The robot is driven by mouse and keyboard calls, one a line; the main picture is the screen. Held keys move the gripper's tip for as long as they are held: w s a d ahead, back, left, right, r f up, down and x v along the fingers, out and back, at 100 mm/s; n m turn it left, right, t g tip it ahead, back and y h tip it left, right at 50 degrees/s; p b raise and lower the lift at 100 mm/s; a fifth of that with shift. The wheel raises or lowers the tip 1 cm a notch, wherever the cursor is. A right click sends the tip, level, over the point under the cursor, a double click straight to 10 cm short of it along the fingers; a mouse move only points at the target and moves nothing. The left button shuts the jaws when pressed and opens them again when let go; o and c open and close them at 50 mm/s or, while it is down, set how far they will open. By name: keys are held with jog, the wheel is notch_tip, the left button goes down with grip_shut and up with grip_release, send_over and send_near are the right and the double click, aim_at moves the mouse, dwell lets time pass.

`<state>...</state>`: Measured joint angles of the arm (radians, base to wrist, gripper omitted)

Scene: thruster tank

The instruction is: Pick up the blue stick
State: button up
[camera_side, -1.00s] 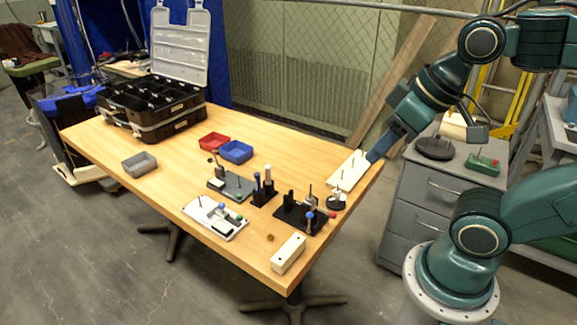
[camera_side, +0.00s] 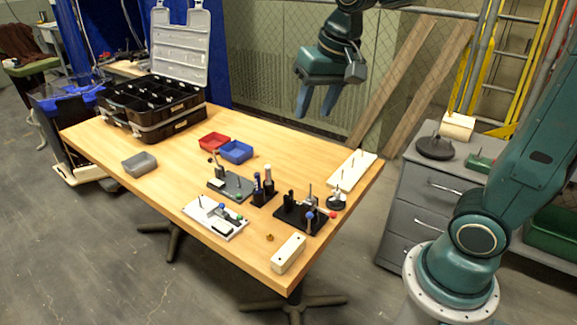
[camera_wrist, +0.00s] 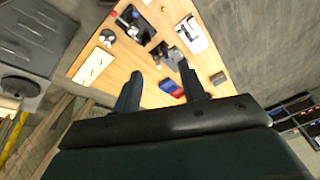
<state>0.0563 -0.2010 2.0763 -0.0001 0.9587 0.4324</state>
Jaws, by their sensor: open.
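A dark blue stick (camera_side: 258,187) stands upright in a small black holder (camera_side: 266,199) on the wooden table, beside a second dark stick with a pale top (camera_side: 268,179). My gripper (camera_side: 314,112) is open and empty, high above the table's far right side and well apart from the stick, with its fingers pointing down. In the wrist view, my open fingers (camera_wrist: 160,68) show against the table, and the black holder (camera_wrist: 159,49) lies just beyond the fingertips. The stick itself is too small to tell there.
Around the holder stand a grey plate (camera_side: 232,187), a white base (camera_side: 214,218) and a black base (camera_side: 300,219) with upright pegs. Red (camera_side: 214,140) and blue (camera_side: 236,153) bins lie behind. A white pegged board (camera_side: 352,172) lies at right.

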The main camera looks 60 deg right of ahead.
jog(key=w+d+f+m+g, duration=0.1)
jog(key=w+f+m, duration=0.15)
jog(key=w, duration=0.35)
jog(key=w+d+f+m+g, duration=0.1)
jog(key=w+d+f+m, duration=0.15)
jog(key=w, duration=0.35)
jog(key=m+g, duration=0.2)
jog(key=m, duration=0.2)
send_over(257, 174)
notch_tip(257, 174, down, 13)
jog(key=shift+f, duration=0.1)
jog(key=shift+f, duration=0.1)
jog(key=shift+f, duration=4.15)
jog(key=shift+f, duration=2.6)
